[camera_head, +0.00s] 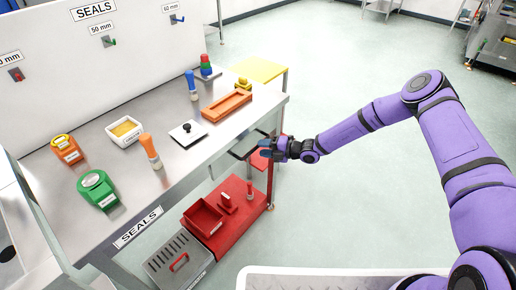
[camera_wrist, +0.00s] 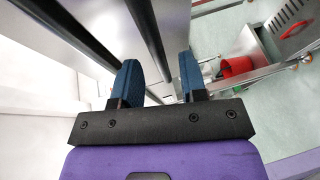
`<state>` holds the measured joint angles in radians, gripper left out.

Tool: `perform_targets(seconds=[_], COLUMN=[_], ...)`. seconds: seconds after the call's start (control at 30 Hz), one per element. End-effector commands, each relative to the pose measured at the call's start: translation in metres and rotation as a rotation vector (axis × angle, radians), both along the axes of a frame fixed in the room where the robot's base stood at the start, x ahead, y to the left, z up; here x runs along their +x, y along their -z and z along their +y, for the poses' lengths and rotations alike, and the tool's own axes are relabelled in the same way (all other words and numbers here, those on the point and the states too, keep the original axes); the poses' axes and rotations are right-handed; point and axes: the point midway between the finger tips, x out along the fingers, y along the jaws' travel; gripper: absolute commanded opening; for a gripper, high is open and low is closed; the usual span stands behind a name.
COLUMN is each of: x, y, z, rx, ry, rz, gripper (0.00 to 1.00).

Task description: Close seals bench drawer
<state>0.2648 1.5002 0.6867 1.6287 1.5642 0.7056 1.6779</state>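The seals bench (camera_head: 172,182) is a grey metal table with a SEALS label on its front edge. A dark-framed part (camera_head: 246,146), perhaps the pulled-out drawer, shows below the bench top near its right end; I cannot clearly tell how far it is out. My gripper (camera_head: 266,150) is beside this part, at the bench's right front corner. In the wrist view, my gripper's blue fingers (camera_wrist: 158,64) are apart, with a dark bar (camera_wrist: 148,35) running into the gap between them. Whether they touch the bar is unclear.
An orange tray (camera_head: 227,104), stamps and a green tape-like tool (camera_head: 97,188) stand on the bench. Below is a red shelf (camera_head: 242,225) with a red bin (camera_head: 203,217), and a grey slotted box (camera_head: 178,262). A yellow table (camera_head: 262,70) stands behind.

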Motion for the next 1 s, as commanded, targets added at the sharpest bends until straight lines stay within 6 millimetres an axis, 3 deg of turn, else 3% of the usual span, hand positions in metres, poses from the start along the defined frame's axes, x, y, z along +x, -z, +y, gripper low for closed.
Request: perform_targets(seconds=[0.2, 0.4, 1.0], x=[-0.009, -0.015, -0.017], y=[-0.008, -0.012, -0.014], z=[-0.042, -0.066, -0.074], rx=[-0.001, -0.002, -0.001], ry=[0.002, 0.001, 0.001], rz=[-0.001, -0.001, -0.001], gripper=[0.39, 0.39, 0.39])
